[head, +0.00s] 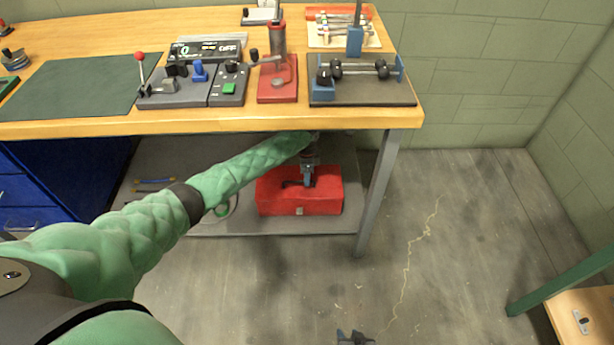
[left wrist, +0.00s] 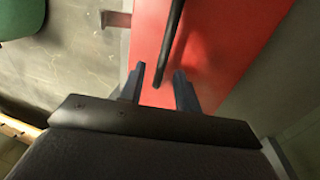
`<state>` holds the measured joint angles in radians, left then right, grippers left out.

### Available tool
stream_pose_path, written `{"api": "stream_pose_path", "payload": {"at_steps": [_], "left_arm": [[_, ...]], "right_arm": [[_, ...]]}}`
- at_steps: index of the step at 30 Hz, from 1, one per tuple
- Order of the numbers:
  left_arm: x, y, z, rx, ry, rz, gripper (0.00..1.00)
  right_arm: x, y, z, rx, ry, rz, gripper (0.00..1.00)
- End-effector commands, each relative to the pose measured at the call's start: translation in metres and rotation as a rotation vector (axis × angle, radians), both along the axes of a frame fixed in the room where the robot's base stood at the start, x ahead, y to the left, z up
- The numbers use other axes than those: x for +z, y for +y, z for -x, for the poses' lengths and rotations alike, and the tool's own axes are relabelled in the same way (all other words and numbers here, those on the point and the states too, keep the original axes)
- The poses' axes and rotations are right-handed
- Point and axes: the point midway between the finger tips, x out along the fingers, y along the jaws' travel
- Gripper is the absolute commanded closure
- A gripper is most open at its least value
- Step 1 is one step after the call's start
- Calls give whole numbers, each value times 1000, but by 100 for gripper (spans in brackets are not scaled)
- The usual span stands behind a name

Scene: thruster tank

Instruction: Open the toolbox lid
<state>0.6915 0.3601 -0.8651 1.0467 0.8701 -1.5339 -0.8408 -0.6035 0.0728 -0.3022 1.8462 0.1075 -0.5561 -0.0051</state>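The red toolbox (head: 328,198) sits on the grey lower shelf under the workbench, its lid shut. A small pale latch (head: 299,211) shows on its front. My left gripper (head: 308,182) reaches down over the lid at the dark handle (head: 291,184). In the left wrist view, the gripper (left wrist: 160,82) is open. The black handle bar (left wrist: 172,45) runs over the red lid (left wrist: 222,35), its near end between the fingertips. I cannot tell whether they touch it. My right gripper (head: 354,338) shows only partly at the bottom edge, away from the toolbox; its finger opening is unclear.
The workbench top (head: 200,120) overhangs the toolbox, and its metal leg (head: 376,190) stands just right of it. Blue drawers (head: 60,190) are at the left. A green-framed wooden stand (head: 580,305) is at the lower right. The floor between is clear.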

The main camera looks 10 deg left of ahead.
Motion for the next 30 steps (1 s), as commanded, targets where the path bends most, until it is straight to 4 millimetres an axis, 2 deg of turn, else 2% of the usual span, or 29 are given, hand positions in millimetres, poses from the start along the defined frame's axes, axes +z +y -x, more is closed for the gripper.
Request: {"api": "stream_pose_path", "payload": {"at_steps": [3, 8, 9, 23, 30], "left_arm": [[0, 0, 0, 0, 0, 0, 67], [0, 0, 0, 0, 0, 0, 97], [0, 0, 0, 0, 0, 0, 100], [5, 1, -3, 0, -1, 0, 100], [16, 3, -12, 1, -5, 0, 100]], "right_arm": [[0, 0, 0, 0, 0, 0, 64], [0, 0, 1, 0, 1, 0, 64], [0, 0, 1, 0, 1, 0, 64], [2, -1, 1, 0, 3, 2, 64], [7, -1, 0, 0, 3, 2, 64]]}}
